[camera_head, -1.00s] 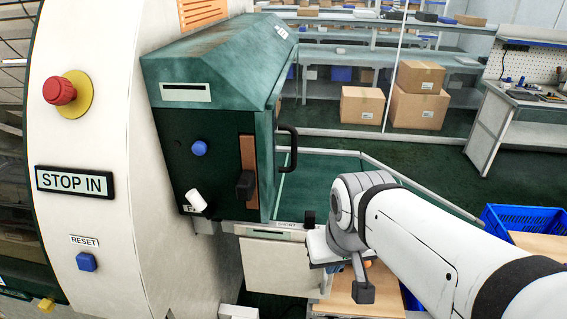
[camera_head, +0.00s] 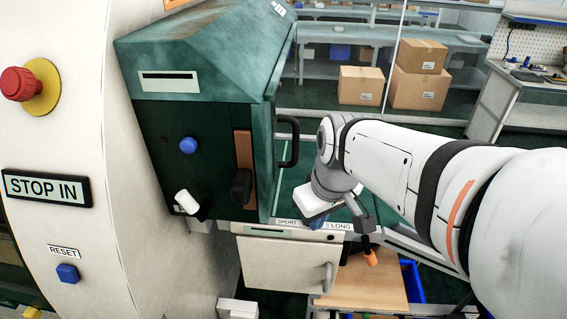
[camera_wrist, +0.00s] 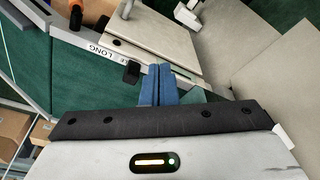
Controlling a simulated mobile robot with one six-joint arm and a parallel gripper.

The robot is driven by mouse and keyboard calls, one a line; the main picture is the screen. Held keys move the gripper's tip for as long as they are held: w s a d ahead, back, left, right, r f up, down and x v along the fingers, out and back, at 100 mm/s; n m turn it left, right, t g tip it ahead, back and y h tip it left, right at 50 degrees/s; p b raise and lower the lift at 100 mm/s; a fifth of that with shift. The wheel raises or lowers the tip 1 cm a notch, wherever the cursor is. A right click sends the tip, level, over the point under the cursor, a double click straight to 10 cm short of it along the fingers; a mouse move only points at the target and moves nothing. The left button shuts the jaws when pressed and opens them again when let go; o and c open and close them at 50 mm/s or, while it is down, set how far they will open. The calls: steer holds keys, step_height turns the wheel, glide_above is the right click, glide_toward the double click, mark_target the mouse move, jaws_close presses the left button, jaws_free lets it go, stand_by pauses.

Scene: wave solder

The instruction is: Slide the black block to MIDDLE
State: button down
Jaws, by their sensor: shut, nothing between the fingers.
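The black block (camera_wrist: 131,72) sits on the edge of the pale label rail (camera_wrist: 72,38), close to the word LONG, in the wrist view. In the head view, the rail (camera_head: 259,229) shows SHORT and LONG; my gripper hides its middle, and I cannot make out the block there. My gripper (camera_wrist: 159,68) is shut and empty, its blue fingertips at the rail just right of the block in the wrist view. I cannot tell whether they touch it. The gripper also shows in the head view (camera_head: 318,223). The word MIDDLE is mostly hidden.
The green machine hood (camera_head: 200,50) with its black door handle (camera_head: 289,143) stands left of my arm. A pale panel (camera_head: 280,263) hangs below the rail. An orange knob (camera_head: 370,257) and a wooden top (camera_head: 365,285) are at lower right.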

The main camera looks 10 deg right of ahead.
steer(key=w+d+f+n+g+y+b, duration=0.1)
steer(key=w+d+n+y, duration=0.25)
steer(key=w+n, duration=0.8)
steer(key=shift+m+h, duration=0.25)
steer(key=shift+m, duration=0.1)
steer(key=x, duration=0.9)
steer(key=shift+w+d+f+p, duration=0.1)
steer(key=shift+d+f+p, duration=0.2)
steer(key=shift+f+p, duration=0.15)
steer(key=shift+a+f+b, duration=0.1)
steer(key=shift+b, duration=0.2)
